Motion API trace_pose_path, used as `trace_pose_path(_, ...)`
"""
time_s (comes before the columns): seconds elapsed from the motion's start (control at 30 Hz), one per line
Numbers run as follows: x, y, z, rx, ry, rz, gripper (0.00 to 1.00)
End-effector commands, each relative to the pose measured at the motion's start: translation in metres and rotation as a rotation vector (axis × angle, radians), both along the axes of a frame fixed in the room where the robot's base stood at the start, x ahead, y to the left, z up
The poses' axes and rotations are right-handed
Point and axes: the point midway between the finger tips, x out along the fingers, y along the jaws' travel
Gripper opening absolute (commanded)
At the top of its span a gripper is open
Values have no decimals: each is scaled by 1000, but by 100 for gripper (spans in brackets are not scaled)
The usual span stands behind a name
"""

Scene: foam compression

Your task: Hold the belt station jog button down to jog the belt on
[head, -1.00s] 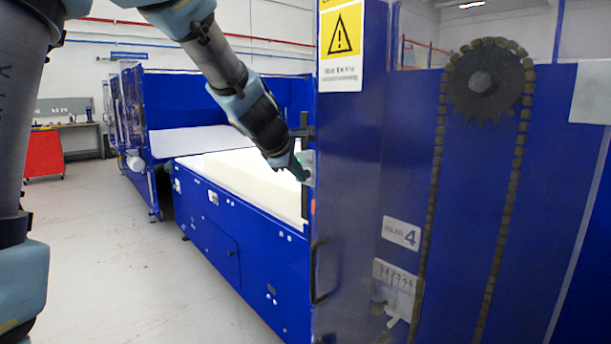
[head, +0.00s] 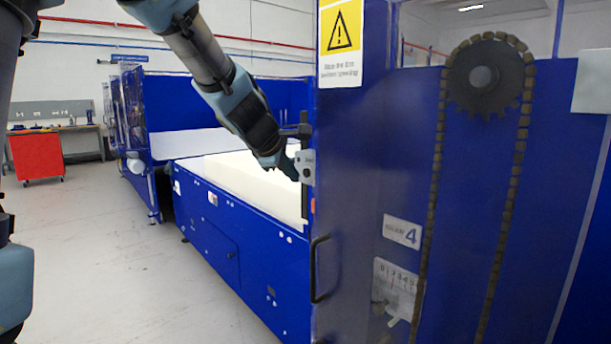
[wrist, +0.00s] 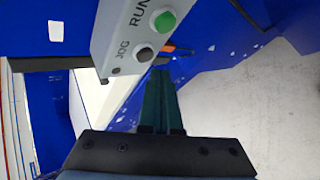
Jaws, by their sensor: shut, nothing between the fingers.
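The belt station box (head: 306,167) is a small light grey control box on the blue machine's post; in the wrist view it (wrist: 120,32) fills the top middle. Its dark jog button (wrist: 145,52) sits beside the word JOG, and a green run button (wrist: 165,21) sits beside RUN. My gripper (wrist: 160,71) is shut and empty, its dark green fingers together. Their tips are right by the jog button, just below it in the picture; I cannot tell whether they touch. In the head view my gripper (head: 292,172) is just left of the box, and the buttons are hidden.
A pale foam block (head: 245,178) lies on the blue-sided belt bed (head: 240,235) behind the arm. A blue panel with a sprocket and chain (head: 484,76) stands at right, with a handle (head: 316,270) on its edge. Open grey floor (head: 105,260) is at left.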

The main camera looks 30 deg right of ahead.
Motion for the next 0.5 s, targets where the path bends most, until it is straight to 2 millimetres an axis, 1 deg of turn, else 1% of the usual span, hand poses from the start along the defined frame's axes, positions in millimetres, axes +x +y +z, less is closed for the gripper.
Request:
trace_pose_path(0.1, -2, 12, -2, -1, -1, 2, 0)
trace_pose_path(0.3, -6, 31, -2, 0, -1, 1, 0)
trace_pose_path(0.5, -8, 43, -1, -1, 0, 2, 0)
